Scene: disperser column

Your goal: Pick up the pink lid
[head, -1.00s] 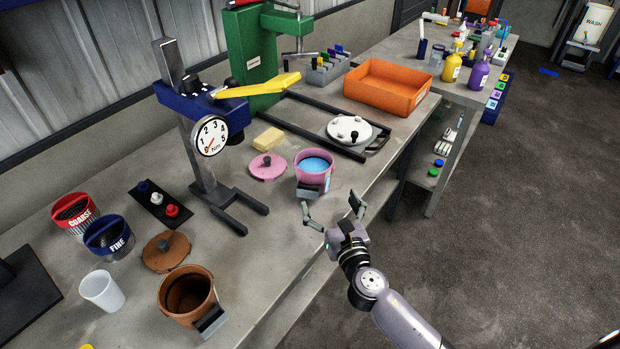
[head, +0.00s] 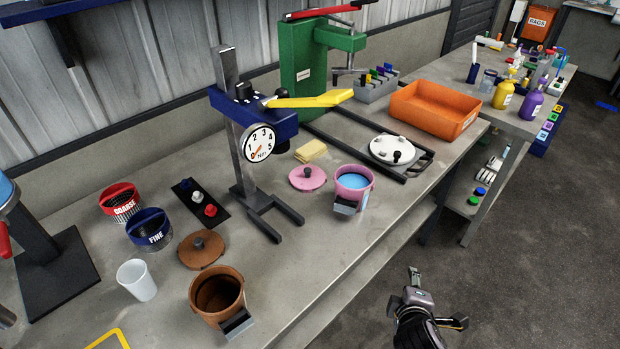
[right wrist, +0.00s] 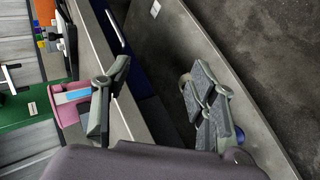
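The pink lid (head: 307,178) with a dark knob lies flat on the bench, just left of the pink pot (head: 353,187) holding blue liquid. Nothing touches the lid's knob. My right gripper (head: 437,297) is off the bench's front edge, over the floor, to the lower right of the lid and well apart from it. In the right wrist view its fingers (right wrist: 158,95) are spread with nothing between them. The pink pot shows there behind the left finger; I cannot make out the lid there. My left gripper is not in view.
A yellow-handled torque gauge stand (head: 258,142) rises left of the lid. A yellow sponge (head: 311,150) lies behind it. A brown pot (head: 217,296) and brown lid (head: 201,250) are nearer the front left. An orange tray (head: 435,108) stands back right. Open floor lies right.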

